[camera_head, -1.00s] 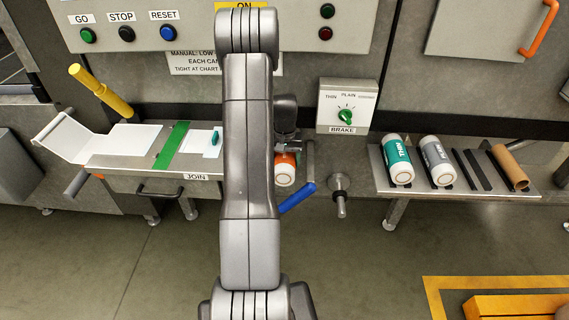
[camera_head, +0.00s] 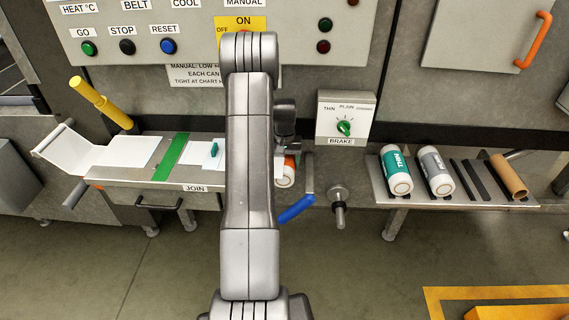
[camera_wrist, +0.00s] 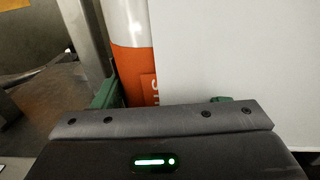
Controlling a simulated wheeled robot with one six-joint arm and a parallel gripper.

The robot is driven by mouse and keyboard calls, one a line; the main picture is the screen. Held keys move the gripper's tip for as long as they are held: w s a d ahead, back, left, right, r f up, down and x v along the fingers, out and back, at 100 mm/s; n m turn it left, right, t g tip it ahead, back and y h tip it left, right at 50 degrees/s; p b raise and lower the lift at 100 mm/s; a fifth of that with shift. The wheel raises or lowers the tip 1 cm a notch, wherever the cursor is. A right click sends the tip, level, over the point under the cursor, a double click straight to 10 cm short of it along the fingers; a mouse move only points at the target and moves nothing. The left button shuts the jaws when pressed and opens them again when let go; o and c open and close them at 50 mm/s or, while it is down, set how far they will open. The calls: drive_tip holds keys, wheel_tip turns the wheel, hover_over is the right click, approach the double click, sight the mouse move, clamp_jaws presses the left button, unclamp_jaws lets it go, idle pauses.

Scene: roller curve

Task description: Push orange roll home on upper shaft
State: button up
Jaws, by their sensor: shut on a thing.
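The orange-and-white roll (camera_head: 289,172) shows in the head view just right of my arm, partly hidden by the arm and a white sheet edge. In the wrist view the roll (camera_wrist: 133,62) stands upright in the picture, with the white sheet (camera_wrist: 240,50) covering its right part. My gripper (camera_wrist: 163,98) has its green fingers on either side of the roll and is shut on it. The far part of my gripper (camera_head: 284,122) is mostly behind my arm in the head view. I cannot make out the upper shaft or how far along it the roll sits.
A shelf (camera_head: 470,200) at right holds a teal roll (camera_head: 396,170), a grey roll (camera_head: 437,171) and a brown core (camera_head: 509,176).

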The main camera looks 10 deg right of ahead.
sight(284, 162)
drive_tip(key=o, duration=1.4)
wheel_tip(284, 162, up, 8)
drive_tip(key=shift+f, duration=0.2)
drive_tip(key=shift+f, duration=0.1)
wheel_tip(284, 162, down, 7)
drive_tip(key=shift+f, duration=0.2)
drive_tip(key=shift+s+a, duration=0.25)
drive_tip(key=shift+s, duration=0.55)
drive_tip(key=shift+s+a, duration=0.2)
drive_tip(key=shift+s, duration=0.55)
